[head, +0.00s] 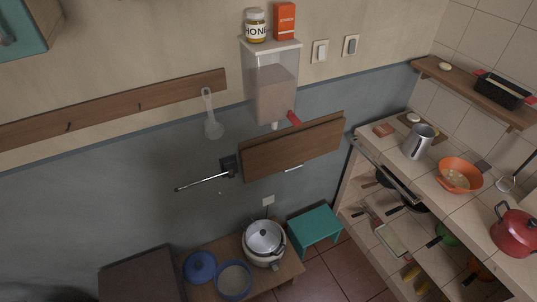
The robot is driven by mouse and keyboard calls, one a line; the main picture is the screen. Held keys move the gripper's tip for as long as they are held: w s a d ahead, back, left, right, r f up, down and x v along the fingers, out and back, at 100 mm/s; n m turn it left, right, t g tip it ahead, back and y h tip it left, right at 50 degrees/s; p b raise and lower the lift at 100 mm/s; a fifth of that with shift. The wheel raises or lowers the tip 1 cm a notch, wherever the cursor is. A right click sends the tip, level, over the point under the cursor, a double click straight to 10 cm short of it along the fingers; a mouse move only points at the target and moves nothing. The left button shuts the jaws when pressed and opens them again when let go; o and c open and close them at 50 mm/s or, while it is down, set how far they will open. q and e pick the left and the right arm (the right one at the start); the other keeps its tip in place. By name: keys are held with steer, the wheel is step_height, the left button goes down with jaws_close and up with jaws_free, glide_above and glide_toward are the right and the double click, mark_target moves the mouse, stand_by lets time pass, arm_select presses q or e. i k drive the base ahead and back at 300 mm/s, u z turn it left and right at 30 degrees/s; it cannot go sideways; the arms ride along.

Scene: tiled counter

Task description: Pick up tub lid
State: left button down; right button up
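A round blue lid (200,267), which looks like the tub lid, lies on the low wooden table (262,287) at the bottom of the head view. It is just left of an open blue tub (234,281) with pale contents. The lid and tub are very close together; I cannot tell whether they touch. A silver pot with a metal lid (264,238) stands to their right on the same table. Neither of my grippers shows in the head view.
A dark brown box-like surface (140,275) stands left of the table. A teal stool (315,225) is to its right. A metal rod (203,182) on a dark wall mount juts out above the table. The tiled counter (440,195) with cookware is at right.

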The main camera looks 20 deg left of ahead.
mark_target(200, 267)
steer(key=u, duration=0.55)
steer(key=k, duration=0.85)
steer(key=u, duration=0.6)
